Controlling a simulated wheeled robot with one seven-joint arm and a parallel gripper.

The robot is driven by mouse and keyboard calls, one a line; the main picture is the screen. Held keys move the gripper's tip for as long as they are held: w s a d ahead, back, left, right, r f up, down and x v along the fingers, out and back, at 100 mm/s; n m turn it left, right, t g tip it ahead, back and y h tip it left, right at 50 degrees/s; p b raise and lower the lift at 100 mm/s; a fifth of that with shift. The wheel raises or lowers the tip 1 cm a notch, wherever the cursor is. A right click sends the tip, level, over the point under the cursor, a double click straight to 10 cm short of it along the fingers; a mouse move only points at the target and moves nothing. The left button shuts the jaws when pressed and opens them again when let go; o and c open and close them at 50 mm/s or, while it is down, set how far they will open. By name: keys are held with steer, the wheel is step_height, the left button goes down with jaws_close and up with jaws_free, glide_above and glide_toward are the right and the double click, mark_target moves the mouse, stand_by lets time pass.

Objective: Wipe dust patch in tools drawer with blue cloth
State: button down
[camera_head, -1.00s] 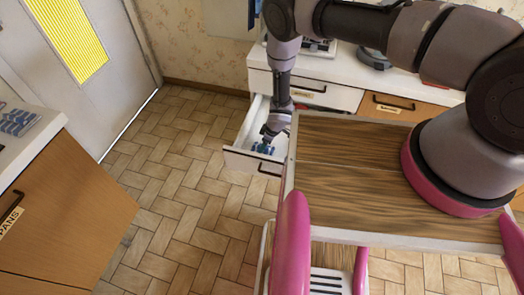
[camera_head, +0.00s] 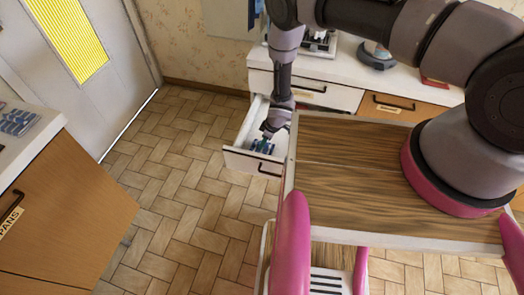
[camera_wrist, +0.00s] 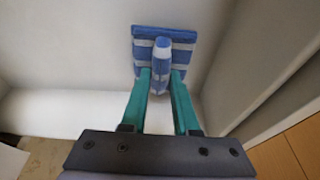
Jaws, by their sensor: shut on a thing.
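My gripper (camera_wrist: 161,90) reaches down into an open white drawer (camera_head: 243,161). It is shut on a blue and white striped cloth (camera_wrist: 179,37), which bunches up between the teal fingers and spreads flat past their tips. In the wrist view the cloth is over the pale drawer bottom and appears to lie on it. In the head view the cloth (camera_head: 262,146) is near the drawer's front end, below my gripper (camera_head: 266,138). I see no dust patch; the cloth, fingers and arm hide part of the drawer bottom.
The drawer walls stand close around my gripper. A white counter (camera_head: 425,92) with several items is behind, above an orange drawer (camera_head: 388,107). A cabinet labelled PANS (camera_head: 70,215) is at left. The parquet floor (camera_head: 185,165) between is clear.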

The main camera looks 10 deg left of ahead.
steer(key=shift+r, duration=2.5)
